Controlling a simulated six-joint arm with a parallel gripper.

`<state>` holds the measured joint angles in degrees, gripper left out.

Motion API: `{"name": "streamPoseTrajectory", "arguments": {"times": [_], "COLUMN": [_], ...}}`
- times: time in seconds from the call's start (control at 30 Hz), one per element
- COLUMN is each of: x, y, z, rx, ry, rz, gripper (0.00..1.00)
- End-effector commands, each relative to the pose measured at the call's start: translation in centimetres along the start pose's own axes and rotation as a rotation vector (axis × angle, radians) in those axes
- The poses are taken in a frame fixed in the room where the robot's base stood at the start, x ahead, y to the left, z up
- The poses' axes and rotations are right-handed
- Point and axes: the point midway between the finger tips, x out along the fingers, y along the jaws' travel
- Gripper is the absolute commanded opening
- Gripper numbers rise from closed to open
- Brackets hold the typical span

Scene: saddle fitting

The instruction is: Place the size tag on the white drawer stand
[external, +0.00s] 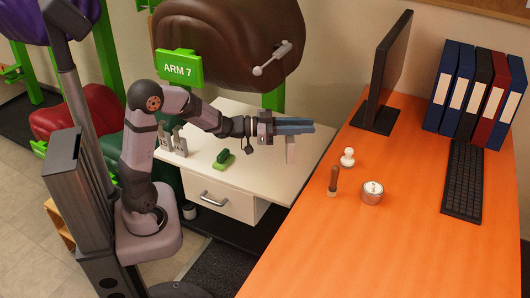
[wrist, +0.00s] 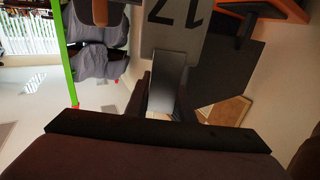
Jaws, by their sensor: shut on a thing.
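My gripper (external: 300,127) is shut on a grey size tag (external: 290,151). The tag hangs below the fingers, over the right part of the white drawer stand (external: 295,165), apart from its top as far as I can tell. In the wrist view the tag's plate (wrist: 178,28) shows the number 17 upside down, and its narrow stem (wrist: 167,82) sits between the dark fingers. The stand has a white top and a drawer with a metal handle.
On the stand are small upright grey tags (external: 180,143) at the left and a green item (external: 223,158) in the middle. The orange desk (external: 400,240) at the right bears a monitor (external: 391,70), stamps (external: 347,157), a tin (external: 372,193) and a keyboard (external: 463,180). The stand's right part looks clear.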

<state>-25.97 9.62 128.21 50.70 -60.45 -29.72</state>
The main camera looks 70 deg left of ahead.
Motion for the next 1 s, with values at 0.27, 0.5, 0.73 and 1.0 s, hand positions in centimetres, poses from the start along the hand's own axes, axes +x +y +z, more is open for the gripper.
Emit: {"name": "streamPoseTrajectory", "arguments": {"times": [0.27, 0.5, 0.73, 1.0], "x": [-7.8, -16.6, -25.8, -33.7], "y": [-11.5, -19.0, -23.8, -26.0], "z": [3.3, 5.8, 8.1, 9.7], "rx": [0.002, -0.003, -0.012, -0.023], "ry": [-0.008, -0.013, -0.016, -0.013], "rz": [-0.205, -0.372, -0.523, -0.641], "gripper": [0.00, 0.00, 0.00, 0.00]}}
